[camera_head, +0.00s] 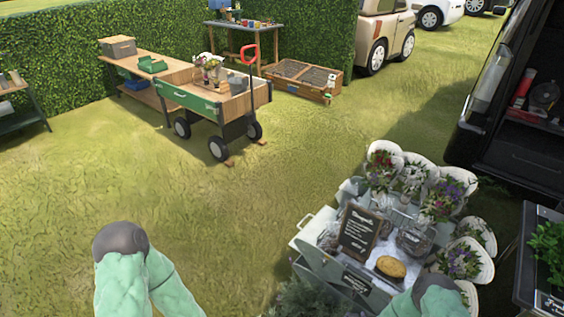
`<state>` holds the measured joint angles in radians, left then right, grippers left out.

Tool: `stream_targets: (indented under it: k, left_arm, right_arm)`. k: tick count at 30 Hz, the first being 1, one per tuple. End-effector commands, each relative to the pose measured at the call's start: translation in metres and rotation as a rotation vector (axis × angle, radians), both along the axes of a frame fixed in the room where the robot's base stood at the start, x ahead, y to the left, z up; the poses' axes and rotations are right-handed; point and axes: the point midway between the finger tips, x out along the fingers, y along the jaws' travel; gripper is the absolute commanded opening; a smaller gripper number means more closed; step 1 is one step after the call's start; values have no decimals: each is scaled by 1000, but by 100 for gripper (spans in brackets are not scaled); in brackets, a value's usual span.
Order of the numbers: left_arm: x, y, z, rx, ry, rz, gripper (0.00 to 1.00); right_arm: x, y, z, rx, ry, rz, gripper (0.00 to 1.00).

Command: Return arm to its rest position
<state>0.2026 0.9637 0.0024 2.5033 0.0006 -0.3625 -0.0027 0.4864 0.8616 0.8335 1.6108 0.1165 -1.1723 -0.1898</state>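My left arm (132,280) comes in at the bottom left. It shows as pale green links with a dark grey joint, bent back down out of the picture. My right arm (430,299) shows only as a small green and grey part at the bottom edge, in front of the grey flower stand (312,238). Neither gripper is in the picture, so what they hold is hidden. No arm link visibly touches the stand, though the right one overlaps its front in the view.
The stand bears a chalkboard sign (359,232), a yellow round item (391,267) and several white-wrapped bouquets (440,195). A dark planter (530,255) stands at right, near an open black van (500,90). A wheeled wooden cart (185,98) stands farther back. The grass (150,185) between is clear.

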Motion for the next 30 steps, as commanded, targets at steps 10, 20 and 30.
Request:
stream_targets:
  k: [10,20,30]
  left_arm:
    - [0,0,16,0,0,0,40]
    - [0,0,28,0,0,0,40]
    - [0,0,32,0,0,0,40]
  right_arm:
    - [-35,91,35,253,268,212,48]
    - [-116,158,90,424,566,391,48]
    - [-170,181,122,484,731,468,48]
